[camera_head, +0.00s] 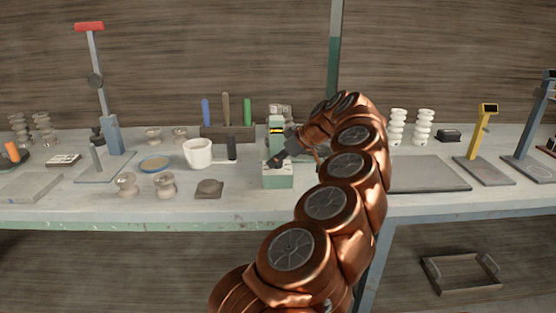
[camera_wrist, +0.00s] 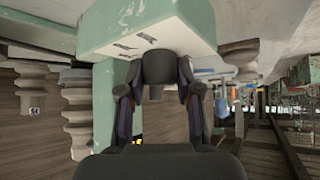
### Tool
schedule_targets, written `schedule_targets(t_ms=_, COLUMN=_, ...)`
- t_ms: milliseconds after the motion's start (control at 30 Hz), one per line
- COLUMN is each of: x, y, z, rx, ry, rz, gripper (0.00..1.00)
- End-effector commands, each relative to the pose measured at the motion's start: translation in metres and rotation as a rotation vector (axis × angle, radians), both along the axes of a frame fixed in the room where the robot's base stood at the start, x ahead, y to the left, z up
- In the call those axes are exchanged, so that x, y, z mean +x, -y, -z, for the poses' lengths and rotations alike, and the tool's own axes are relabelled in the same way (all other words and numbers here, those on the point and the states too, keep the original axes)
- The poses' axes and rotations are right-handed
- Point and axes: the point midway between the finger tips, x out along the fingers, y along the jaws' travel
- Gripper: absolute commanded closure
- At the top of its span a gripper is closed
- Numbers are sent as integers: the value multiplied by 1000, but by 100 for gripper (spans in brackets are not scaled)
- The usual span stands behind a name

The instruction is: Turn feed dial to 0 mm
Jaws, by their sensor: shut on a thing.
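The pale green machine (camera_head: 277,182) stands on the bench near the middle of the head view. In the wrist view its green and white body (camera_wrist: 150,30) fills the top, with small dark marks I cannot read. The dark round feed dial (camera_wrist: 158,66) sticks out from the white face. My gripper (camera_wrist: 157,78) has one finger on each side of the dial and is shut on it. I cannot tell the dial's setting.
A white mug (camera_head: 198,154) and a small dark block (camera_head: 208,189) stand left of the machine. A rack (camera_head: 227,132) with coloured handles is behind. To the right are a grey plate (camera_head: 428,174), white ribbed insulators (camera_head: 397,127) and a yellow stand (camera_head: 481,132).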

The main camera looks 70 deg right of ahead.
Motion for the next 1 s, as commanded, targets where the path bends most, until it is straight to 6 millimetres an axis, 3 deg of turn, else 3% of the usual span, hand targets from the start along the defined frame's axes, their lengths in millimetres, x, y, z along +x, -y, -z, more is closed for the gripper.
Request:
schedule_targets(t_ms=767, x=0, y=0, z=-2, rx=-3, ry=2, rz=-40, gripper=100)
schedule_targets(t_ms=800, x=0, y=0, z=-2, rx=-3, ry=2, rz=-40, gripper=64)
schedule_targets(t_ms=900, x=0, y=0, z=-2, rx=-3, ry=3, rz=-39, gripper=55)
schedule_targets(t_ms=1000, x=0, y=0, z=-1, rx=-2, ry=2, rz=-40, gripper=55)
